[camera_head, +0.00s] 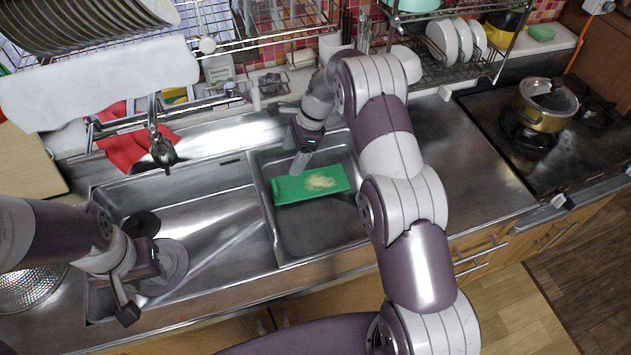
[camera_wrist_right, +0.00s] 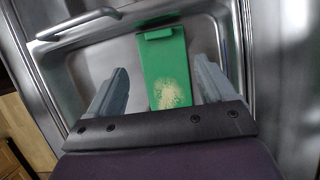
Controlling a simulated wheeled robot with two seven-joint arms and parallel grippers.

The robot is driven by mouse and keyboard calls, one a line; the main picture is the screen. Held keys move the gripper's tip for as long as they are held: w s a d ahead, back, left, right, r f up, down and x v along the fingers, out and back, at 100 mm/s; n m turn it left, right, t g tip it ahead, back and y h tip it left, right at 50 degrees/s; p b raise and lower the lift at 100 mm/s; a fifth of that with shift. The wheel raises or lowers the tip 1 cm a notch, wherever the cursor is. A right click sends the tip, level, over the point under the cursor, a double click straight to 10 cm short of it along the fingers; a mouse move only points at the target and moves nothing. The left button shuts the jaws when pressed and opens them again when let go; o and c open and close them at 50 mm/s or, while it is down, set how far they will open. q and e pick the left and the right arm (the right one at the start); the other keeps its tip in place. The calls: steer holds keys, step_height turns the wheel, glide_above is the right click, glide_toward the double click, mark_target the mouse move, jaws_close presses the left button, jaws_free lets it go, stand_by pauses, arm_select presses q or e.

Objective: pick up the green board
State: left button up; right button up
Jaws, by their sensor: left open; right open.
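The green board (camera_head: 290,190) lies in the right basin of the steel sink, with a pale crumbly patch near its right end. In the right wrist view the board (camera_wrist_right: 165,70) lies between and beyond the two fingers, with its raised end away from me. My right gripper (camera_head: 301,162) is above the board's upper edge in the head view. In the wrist view the right gripper's fingers (camera_wrist_right: 157,85) are apart with nothing between them in their grasp. My left gripper (camera_head: 127,300) is over the left basin side, apart from the board, and its fingertips are open and empty.
The sink's right basin (camera_head: 320,235) has walls around the board, and a divider separates it from the left basin (camera_head: 215,230). A faucet (camera_head: 162,150) stands behind the left basin. A pot (camera_head: 543,105) sits on the stove at right. Dish racks line the back.

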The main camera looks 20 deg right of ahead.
steer(key=p, duration=0.1)
glide_toward(279, 189)
steer(key=shift+w+a+f, duration=0.2)
steer(key=shift+a+f, duration=0.5)
steer(key=shift+a, duration=0.05)
steer(key=x, duration=0.1)
steer(key=p+x, duration=0.1)
steer(key=x, duration=0.2)
steer(key=shift+s+a+r+p, duration=0.1)
steer(key=shift+s+a+p, duration=0.2)
steer(key=shift+p, duration=0.1)
steer(key=shift+w+a+f, duration=0.1)
steer(key=shift+w+f, duration=0.05)
steer(key=shift+f, duration=0.35)
steer(key=c, duration=1.3)
